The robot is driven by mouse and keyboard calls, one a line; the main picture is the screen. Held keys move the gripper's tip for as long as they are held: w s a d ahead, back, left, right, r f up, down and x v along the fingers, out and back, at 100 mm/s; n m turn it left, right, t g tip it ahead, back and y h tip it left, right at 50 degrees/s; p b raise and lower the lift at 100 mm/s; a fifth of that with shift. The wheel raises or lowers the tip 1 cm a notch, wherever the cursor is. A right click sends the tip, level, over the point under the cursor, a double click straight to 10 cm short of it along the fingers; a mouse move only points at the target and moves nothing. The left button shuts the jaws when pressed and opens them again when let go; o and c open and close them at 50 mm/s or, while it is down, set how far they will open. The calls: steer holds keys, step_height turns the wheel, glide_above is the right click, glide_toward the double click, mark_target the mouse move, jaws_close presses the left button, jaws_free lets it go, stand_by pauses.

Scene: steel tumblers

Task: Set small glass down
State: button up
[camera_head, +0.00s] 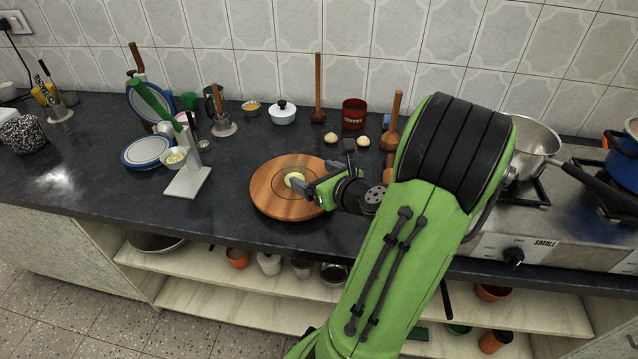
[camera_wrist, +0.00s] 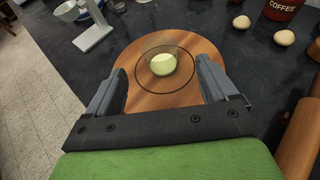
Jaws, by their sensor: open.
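The small glass (camera_wrist: 162,62) stands upright on a round wooden board (camera_wrist: 172,101), inside a dark ring marked on it. It is clear, with something pale yellow-green in it. In the head view the small glass (camera_head: 294,180) shows on the wooden board (camera_head: 268,203), just left of my gripper (camera_head: 306,187). In the wrist view my gripper (camera_wrist: 160,92) is open, its two fingers wide apart with the glass beyond and between them. Neither finger touches the glass in that view.
Two eggs (camera_head: 346,140), a red coffee tin (camera_head: 354,114) and wooden pestles (camera_head: 391,135) stand behind the board. A white stand (camera_head: 187,182) and blue-rimmed plates (camera_head: 147,152) are to the left. A gas stove (camera_head: 560,225) with pans is at the right. The dark counter (camera_head: 90,190) is clear at front left.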

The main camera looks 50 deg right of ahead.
steer(key=shift+s+a+b, duration=0.4)
steer(key=shift+s+b, duration=0.35)
steer(key=shift+b, duration=0.1)
steer(key=w+a+f+n+g+y, duration=0.1)
steer(key=w+a+n+g+y, duration=0.15)
steer(key=a+n, duration=0.8)
steer(key=w+a+n+g+y, duration=0.1)
steer(key=a+n+g+y, duration=0.2)
steer(key=a+n, duration=0.7)
steer(key=s+a+r+n+g, duration=0.1)
steer(key=s+a+r+n, duration=0.1)
steer(key=s+n, duration=0.3)
steer(key=s+a+r+n+g+h, duration=0.1)
steer(key=s+a+n, duration=0.4)
steer(key=n, duration=0.9)
steer(key=shift+s+r, duration=0.65)
steer(key=shift+s, duration=0.1)
steer(key=shift+h, duration=0.25)
step_height(320, 180, up, 17)
steer(key=p, duration=1.6)
steer(key=shift+f+p, duration=0.15)
steer(key=shift+p, duration=0.25)
